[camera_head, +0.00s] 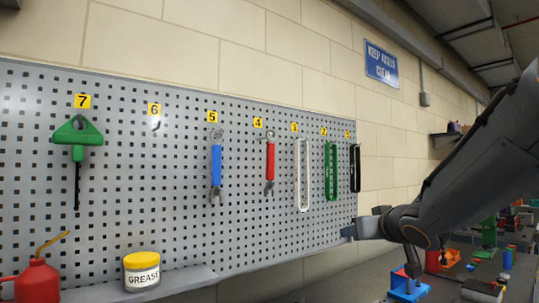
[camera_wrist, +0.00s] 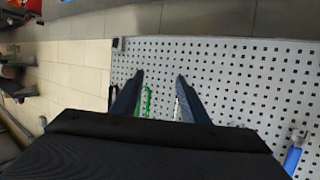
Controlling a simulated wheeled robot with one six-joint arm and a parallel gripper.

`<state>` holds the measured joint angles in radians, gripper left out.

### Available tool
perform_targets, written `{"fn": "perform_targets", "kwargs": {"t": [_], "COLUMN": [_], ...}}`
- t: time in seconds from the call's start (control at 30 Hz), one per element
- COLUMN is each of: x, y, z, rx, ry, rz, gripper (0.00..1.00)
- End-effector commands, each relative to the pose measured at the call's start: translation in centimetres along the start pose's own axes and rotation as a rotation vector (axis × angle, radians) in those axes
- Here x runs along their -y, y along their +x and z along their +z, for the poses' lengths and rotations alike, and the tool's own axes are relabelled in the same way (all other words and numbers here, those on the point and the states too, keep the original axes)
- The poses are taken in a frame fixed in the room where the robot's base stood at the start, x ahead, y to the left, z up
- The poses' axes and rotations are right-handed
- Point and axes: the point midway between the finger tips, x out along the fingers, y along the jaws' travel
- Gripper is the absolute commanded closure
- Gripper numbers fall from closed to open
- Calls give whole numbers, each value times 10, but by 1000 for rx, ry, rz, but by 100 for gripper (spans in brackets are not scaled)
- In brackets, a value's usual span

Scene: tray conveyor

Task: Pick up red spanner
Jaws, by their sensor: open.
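The red spanner (camera_head: 270,163) hangs upright on the pegboard under the yellow label 4 in the head view. I cannot make it out in the wrist view, where my gripper body covers much of the board. My gripper (camera_head: 350,232) is at the lower right end of the pegboard in the head view, to the right of and below the spanner and well apart from it. In the wrist view my gripper (camera_wrist: 160,78) has its two fingers spread, with nothing held between them.
The pegboard (camera_head: 240,245) also holds a blue spanner (camera_head: 216,165), a white strip (camera_head: 303,175), a green strip (camera_head: 331,170), a black tool (camera_head: 355,168) and a green-handled tool (camera_head: 78,140). A grease tin (camera_head: 142,271) and a red oil can (camera_head: 38,282) stand below. A cluttered bench lies at right.

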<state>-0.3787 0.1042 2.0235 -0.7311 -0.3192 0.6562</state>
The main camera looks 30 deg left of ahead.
Motion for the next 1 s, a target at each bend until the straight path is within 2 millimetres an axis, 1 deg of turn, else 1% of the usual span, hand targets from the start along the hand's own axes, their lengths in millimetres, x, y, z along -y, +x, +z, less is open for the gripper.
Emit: {"fn": "perform_targets", "kwargs": {"t": [0.03, 0.07, 0.1, 0.2, 0.3, 0.4, 0.47, 0.57, 0.87, 1.0], "x": [30, 47, 69, 117, 153, 175, 182, 189, 198, 202], "y": [1, 2, 1, -5, -13, -20, -21, -16, 8, 24], "z": [-36, -53, -74, -116, -144, -159, -163, -167, -174, -181], "rx": [-60, -94, -133, -211, -261, -287, -294, -297, -296, -296], "ry": [-19, -27, -38, -59, -74, -83, -87, -88, -87, -88], "rz": [-70, -112, -167, -291, -387, -446, -465, -477, -473, -473], "gripper": [59, 59, 59, 59, 59, 59, 59, 59, 59, 59]}}
